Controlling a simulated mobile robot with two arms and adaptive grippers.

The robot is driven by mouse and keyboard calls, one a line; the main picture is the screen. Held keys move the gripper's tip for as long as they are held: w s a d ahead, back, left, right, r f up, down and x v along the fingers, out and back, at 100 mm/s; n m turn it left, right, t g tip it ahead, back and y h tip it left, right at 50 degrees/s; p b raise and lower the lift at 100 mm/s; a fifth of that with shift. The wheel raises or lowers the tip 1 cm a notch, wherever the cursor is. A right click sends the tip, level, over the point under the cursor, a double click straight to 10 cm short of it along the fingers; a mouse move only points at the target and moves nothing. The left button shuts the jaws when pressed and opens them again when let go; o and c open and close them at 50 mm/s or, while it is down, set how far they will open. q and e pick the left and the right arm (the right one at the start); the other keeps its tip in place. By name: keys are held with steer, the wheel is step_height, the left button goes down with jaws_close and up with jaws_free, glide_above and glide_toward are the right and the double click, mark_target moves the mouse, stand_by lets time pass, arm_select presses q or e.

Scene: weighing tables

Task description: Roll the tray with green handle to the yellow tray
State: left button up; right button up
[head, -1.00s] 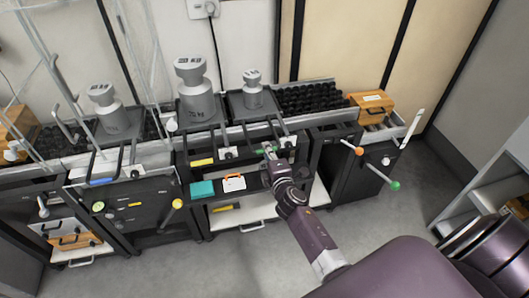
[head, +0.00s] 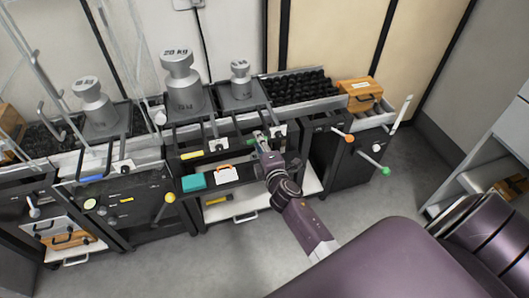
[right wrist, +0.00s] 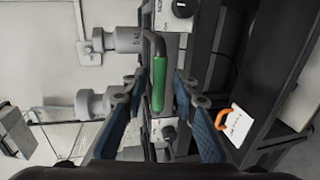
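The green handle (head: 257,137) sits on a dark metal bar at the front of the right-hand tray (head: 262,101), which carries the smallest grey weight (head: 240,80). My right gripper (head: 262,146) is at this handle. In the right wrist view the green handle (right wrist: 158,84) stands between the blue-padded fingers of my right gripper (right wrist: 157,92), with gaps on both sides, so it is open around the handle. My left gripper is not in view.
Knobs with orange (head: 349,138) and green (head: 385,171) ends stick out. A teal box (head: 194,182) lies below; the floor is clear.

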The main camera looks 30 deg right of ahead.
steer(key=v, duration=1)
steer(key=shift+s, duration=0.4)
steer(key=s+a+f+m+g+y, duration=0.1)
steer(key=s+a+f+m+g, duration=0.15)
steer(key=s+f, duration=0.6)
steer(key=s+a+f+m+g+y, duration=0.1)
steer(key=s+a+f+m+g, duration=0.15)
steer(key=f, duration=1.05)
steer(key=s+a+f+m+g+y, duration=0.1)
steer(key=s+a+f+g, duration=0.15)
steer(key=s+f, duration=0.55)
steer(key=s+f+m+g, duration=0.3)
steer(key=s+f, duration=0.5)
steer(key=s, duration=0.5)
steer(key=s+f+m+g, duration=0.3)
steer(key=s+f, duration=0.5)
steer(key=s, duration=0.4)
steer(key=shift+s+d+m+g+y+p, duration=0.3)
steer(key=shift+s+m+g+p, duration=0.1)
steer(key=shift+m, duration=0.1)
